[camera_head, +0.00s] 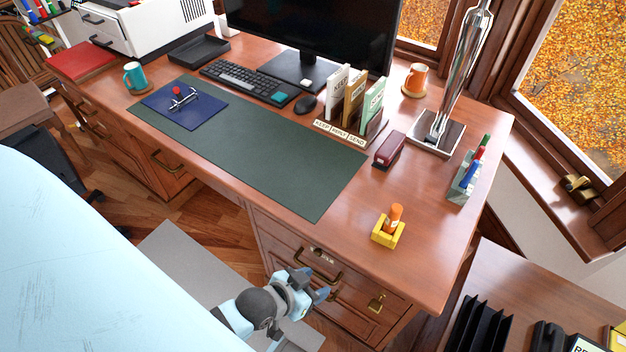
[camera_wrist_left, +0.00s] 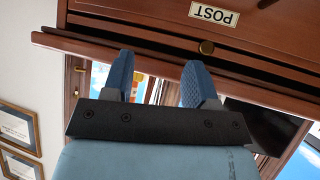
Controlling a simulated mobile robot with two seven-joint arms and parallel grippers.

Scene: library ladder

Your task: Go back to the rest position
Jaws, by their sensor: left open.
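My left gripper (camera_head: 318,286) is in front of the wooden desk's (camera_head: 420,245) drawers, below the level of the desk top. Its two blue fingers are apart with nothing between them, and they also show in the left wrist view (camera_wrist_left: 160,80). My right gripper is in neither view.
On the desk are a yellow holder (camera_head: 388,234) with an orange bottle, a red stapler (camera_head: 389,149), a green mat (camera_head: 300,165) and a monitor (camera_head: 315,30). A drawer pull (camera_head: 315,273) is close to the left gripper. Black file racks (camera_head: 477,325) stand at lower right.

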